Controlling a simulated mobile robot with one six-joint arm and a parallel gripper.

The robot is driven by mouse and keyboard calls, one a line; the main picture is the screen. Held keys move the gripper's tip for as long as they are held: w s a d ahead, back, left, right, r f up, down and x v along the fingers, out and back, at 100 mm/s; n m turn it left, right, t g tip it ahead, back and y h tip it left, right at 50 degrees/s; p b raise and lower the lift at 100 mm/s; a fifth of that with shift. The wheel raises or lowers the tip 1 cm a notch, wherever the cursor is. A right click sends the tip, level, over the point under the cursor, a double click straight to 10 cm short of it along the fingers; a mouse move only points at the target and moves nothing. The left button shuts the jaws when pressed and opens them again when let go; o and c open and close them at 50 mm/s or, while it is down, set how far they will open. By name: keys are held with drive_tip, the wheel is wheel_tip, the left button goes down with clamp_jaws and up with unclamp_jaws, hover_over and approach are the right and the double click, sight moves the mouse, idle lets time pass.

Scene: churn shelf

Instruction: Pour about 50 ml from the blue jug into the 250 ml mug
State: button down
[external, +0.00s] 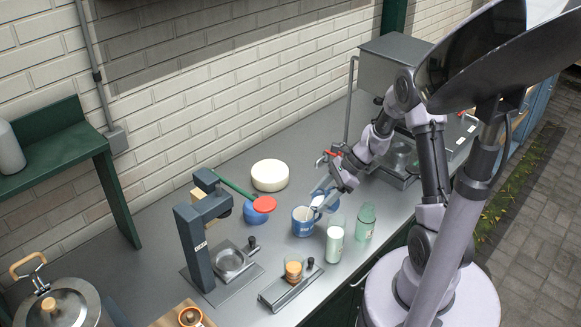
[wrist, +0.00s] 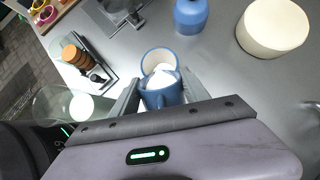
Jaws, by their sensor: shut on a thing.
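My gripper (wrist: 162,102) is shut on the blue jug (wrist: 164,98), with a finger on each side of it. The jug is tilted, and white liquid shows at its mouth in the wrist view. In the external view the jug (external: 324,192) is in my gripper (external: 334,186), just above and right of the blue mug (external: 302,229). The mug stands upright on the counter. Its pale inside (wrist: 157,57) shows just beyond the jug's mouth in the wrist view. I cannot tell how much liquid is in the mug.
A glass of white liquid (external: 334,245) and a green glass (external: 365,224) stand close by on the right. A blue vessel (external: 253,213), a red disc (external: 264,204), and a cream wheel (external: 270,175) are behind left. A dark press (external: 190,240) and a small rack (external: 285,296) stand left and front.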

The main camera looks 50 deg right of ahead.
drive_tip(key=shift+a+f+h+p, duration=0.1)
drive_tip(key=shift+f+h+p, duration=0.15)
drive_tip(key=shift+p, duration=0.25)
drive_tip(key=shift+w+a+r+g+h+p, duration=0.2)
drive_tip(key=shift+g+h+p, duration=0.3)
drive_tip(key=shift+p, duration=1)
drive_tip(key=shift+w+a+r+g+h+p, duration=0.25)
drive_tip(key=shift+h+p, duration=0.4)
drive_tip(key=shift+p, duration=0.85)
